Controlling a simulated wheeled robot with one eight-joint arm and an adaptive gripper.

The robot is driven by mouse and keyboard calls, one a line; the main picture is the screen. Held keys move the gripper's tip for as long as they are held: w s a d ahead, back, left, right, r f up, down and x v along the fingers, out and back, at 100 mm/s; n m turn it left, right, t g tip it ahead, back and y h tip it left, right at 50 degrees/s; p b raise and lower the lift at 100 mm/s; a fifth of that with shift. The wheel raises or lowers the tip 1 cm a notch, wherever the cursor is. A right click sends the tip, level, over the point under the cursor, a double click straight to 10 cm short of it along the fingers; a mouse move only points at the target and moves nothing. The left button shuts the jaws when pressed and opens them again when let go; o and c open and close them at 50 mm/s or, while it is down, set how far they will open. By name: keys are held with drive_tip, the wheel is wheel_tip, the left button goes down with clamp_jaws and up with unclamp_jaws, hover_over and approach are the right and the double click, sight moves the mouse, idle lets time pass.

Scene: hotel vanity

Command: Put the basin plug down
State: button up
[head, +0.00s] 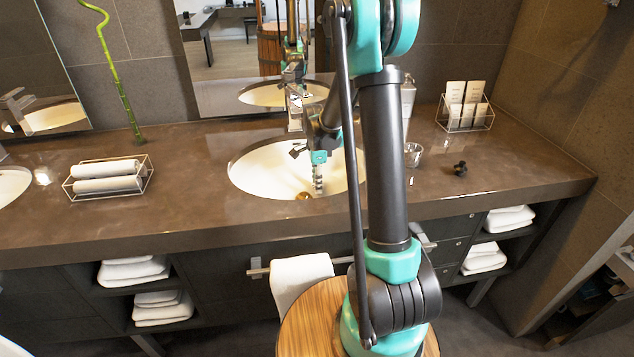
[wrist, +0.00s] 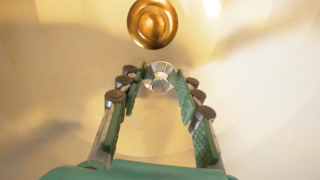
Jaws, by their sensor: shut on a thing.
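The basin plug (wrist: 158,80) looks like a small round silvery piece. It sits between the fingertips of my gripper (wrist: 158,76), which is shut on it. In the head view my gripper (head: 318,186) points down inside the white oval basin (head: 262,172). A round golden drain (wrist: 153,22) lies in the basin floor, just beyond the fingertips in the wrist view. In the head view the drain (head: 303,196) shows low and left of the fingertips. I cannot tell whether the plug touches the basin, and the plug is too small to make out in the head view.
A wire tray of rolled towels (head: 108,178) stands left on the counter (head: 190,210). A glass (head: 413,155), a small dark object (head: 460,168) and a card holder (head: 465,108) stand right. A faucet (head: 294,112) rises behind the basin, partly hidden by my arm.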

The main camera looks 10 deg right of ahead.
drive_tip(key=shift+f, duration=0.3)
drive_tip(key=o, duration=1.1)
drive_tip(key=shift+o, duration=0.2)
wheel_tip(320, 180, up, 13)
drive_tip(key=shift+f, duration=0.15)
